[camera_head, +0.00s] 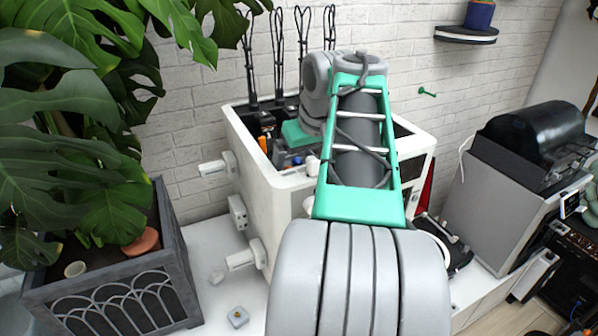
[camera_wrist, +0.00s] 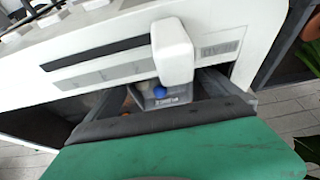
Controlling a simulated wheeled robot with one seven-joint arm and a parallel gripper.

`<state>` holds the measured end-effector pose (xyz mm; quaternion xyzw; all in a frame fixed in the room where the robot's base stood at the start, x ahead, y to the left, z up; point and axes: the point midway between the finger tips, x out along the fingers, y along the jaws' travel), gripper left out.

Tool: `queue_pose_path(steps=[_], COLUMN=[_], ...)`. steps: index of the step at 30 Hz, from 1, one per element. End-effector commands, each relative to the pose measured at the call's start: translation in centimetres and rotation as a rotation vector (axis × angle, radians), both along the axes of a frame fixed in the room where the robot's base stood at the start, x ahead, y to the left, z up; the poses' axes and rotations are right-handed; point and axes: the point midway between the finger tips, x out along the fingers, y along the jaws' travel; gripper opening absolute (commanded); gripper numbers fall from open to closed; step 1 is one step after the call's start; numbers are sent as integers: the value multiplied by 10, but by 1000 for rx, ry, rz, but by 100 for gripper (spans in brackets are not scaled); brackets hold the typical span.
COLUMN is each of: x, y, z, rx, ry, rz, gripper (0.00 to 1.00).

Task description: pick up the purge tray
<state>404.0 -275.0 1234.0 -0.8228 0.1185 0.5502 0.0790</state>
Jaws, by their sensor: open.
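My gripper (camera_head: 292,150) is at the open top of the white machine (camera_head: 252,178), pointing down. In the head view my own arm partly covers this spot. In the wrist view my gripper (camera_wrist: 165,88) shows its green palm and dark fingers spread apart. Between them, beyond the palm, is a small grey part with a blue knob (camera_wrist: 160,91). I cannot tell whether it touches a finger. No part is clearly recognisable as the purge tray, and I cannot tell whether this grey part is it.
A white block (camera_wrist: 172,50) juts out close to the fingers. Black cable stalks (camera_head: 279,55) rise behind the machine. White fittings (camera_head: 217,167) stick out from its left side. A planter (camera_head: 110,290) stands at left, and a grey cabinet (camera_head: 497,205) at right.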

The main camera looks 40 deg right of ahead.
Motion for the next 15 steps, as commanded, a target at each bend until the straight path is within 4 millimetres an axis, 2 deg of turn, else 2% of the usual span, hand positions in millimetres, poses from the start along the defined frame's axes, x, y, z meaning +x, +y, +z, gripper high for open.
queue_pose_path(steps=[4, 15], x=[0, 0], y=[0, 0], z=[1, 1], rx=[0, 0], ry=[0, 0], rz=[0, 0], gripper=[99, 69])
